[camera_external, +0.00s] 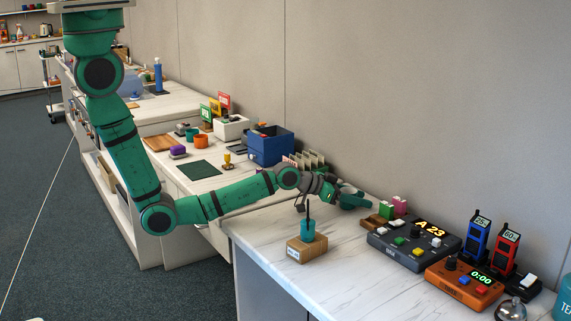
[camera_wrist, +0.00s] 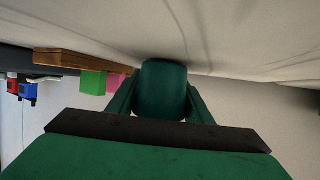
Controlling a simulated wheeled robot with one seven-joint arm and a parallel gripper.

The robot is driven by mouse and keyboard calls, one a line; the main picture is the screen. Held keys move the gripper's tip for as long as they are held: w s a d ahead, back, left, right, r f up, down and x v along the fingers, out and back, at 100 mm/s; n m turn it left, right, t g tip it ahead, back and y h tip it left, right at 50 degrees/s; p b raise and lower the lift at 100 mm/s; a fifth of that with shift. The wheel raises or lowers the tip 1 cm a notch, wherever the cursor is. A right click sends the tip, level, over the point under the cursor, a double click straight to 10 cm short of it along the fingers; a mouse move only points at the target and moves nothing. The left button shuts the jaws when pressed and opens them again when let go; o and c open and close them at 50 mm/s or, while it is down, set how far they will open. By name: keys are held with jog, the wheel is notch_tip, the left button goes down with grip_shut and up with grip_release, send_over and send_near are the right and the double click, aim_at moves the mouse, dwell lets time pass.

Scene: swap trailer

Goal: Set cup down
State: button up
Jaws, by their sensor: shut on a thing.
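My gripper (camera_external: 348,198) reaches over the near marble counter (camera_external: 300,281), close to the wall. In the wrist view my gripper (camera_wrist: 160,104) is shut on a dark green, rounded cup (camera_wrist: 163,77), held between its two fingers. The wrist picture is upside down, with the marble counter (camera_wrist: 95,25) at the top. The cup is close to the counter surface; whether it touches cannot be told. In the external view the cup is hard to separate from my green gripper.
A wooden tray (camera_external: 375,220) with green and pink blocks (camera_external: 393,208) is right of my gripper. A dark console (camera_external: 412,247) and an orange timer (camera_external: 463,285) stand further right. A teal holder (camera_external: 307,231) on a wooden block (camera_external: 306,250) stands in front. Bare marble lies between.

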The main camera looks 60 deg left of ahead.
jog(key=shift+f, duration=0.15)
jog(key=o, duration=1.1)
jog(key=shift+r, duration=0.2)
jog(key=v, duration=1.2)
jog(key=shift+a+f, duration=0.1)
jog(key=shift+s, duration=0.1)
